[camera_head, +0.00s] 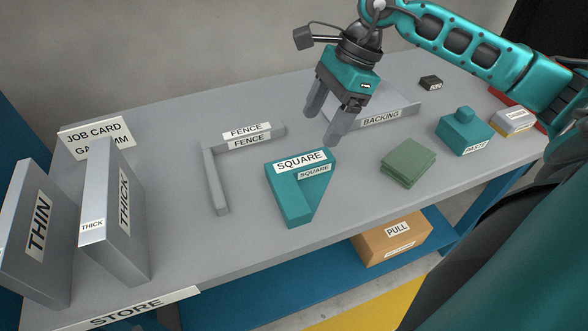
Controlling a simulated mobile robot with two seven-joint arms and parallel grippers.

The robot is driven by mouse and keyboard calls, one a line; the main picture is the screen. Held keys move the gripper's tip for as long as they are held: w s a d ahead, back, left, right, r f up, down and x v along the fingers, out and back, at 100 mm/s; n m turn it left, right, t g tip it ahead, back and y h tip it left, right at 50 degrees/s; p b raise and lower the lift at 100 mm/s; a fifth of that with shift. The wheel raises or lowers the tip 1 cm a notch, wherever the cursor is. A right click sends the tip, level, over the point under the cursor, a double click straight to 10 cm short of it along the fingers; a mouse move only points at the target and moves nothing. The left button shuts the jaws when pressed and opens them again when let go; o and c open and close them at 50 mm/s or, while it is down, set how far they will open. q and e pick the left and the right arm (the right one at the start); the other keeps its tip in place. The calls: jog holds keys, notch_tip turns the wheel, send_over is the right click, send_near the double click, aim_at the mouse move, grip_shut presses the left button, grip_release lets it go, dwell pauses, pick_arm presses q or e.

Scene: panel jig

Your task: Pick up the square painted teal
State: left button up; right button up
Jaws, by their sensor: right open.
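The teal square (288,203) is a thick angled block with two white SQUARE labels. It lies on the grey table near the middle, towards the front edge. My right gripper (323,129) is open and empty. Its fingers point down, above and just behind the square, near its upper right side. They look apart from it. My left gripper is not in view.
A grey L-shaped fence (213,179) lies left of the square. A grey backing block (403,106) is behind my right gripper. Green pads (408,161) and a teal paste container (465,131) stand to the right. Thick (120,215) and thin (32,240) panels stand left.

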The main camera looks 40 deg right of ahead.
aim_at(301, 161)
jog(key=x, duration=0.9)
jog(key=shift+s+a, duration=0.15)
jog(key=shift+a, duration=0.15)
grip_shut()
dwell(0.3)
